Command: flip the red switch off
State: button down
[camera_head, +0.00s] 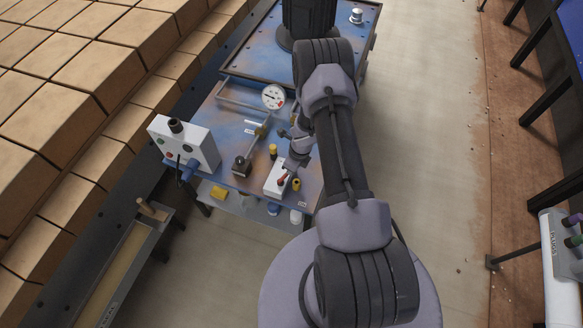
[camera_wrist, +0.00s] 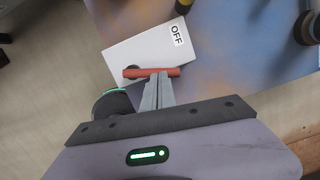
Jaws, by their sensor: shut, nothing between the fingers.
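The red switch (camera_wrist: 134,72) is a red lever on a white box (camera_wrist: 120,55) with a black OFF label (camera_wrist: 176,36) near one edge. In the head view the white box (camera_head: 270,186) sits near the front of the blue bench, with the red lever (camera_head: 283,180) on top. My gripper (camera_head: 293,167) reaches it from above right and partly hides it.
Yellow-and-black knobs stand beside the box (camera_head: 273,151) (camera_head: 297,184). A gauge (camera_head: 274,97), a lever on a dark base (camera_head: 241,165) and a white control box (camera_head: 188,141) share the bench. Stacked bricks (camera_head: 70,70) fill the left; open floor (camera_head: 430,130) lies right.

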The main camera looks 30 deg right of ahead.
jog(key=shift+w+n, duration=0.1)
jog(key=shift+n, duration=0.2)
jog(key=shift+a+f+b, duration=0.15)
jog(key=shift+a+b, duration=0.05)
jog(key=shift+b, duration=0.15)
jog(key=shift+s+a+b, duration=0.2)
jog(key=shift+a+b, duration=0.35)
jog(key=shift+b, duration=0.25)
jog(key=shift+a, duration=0.1)
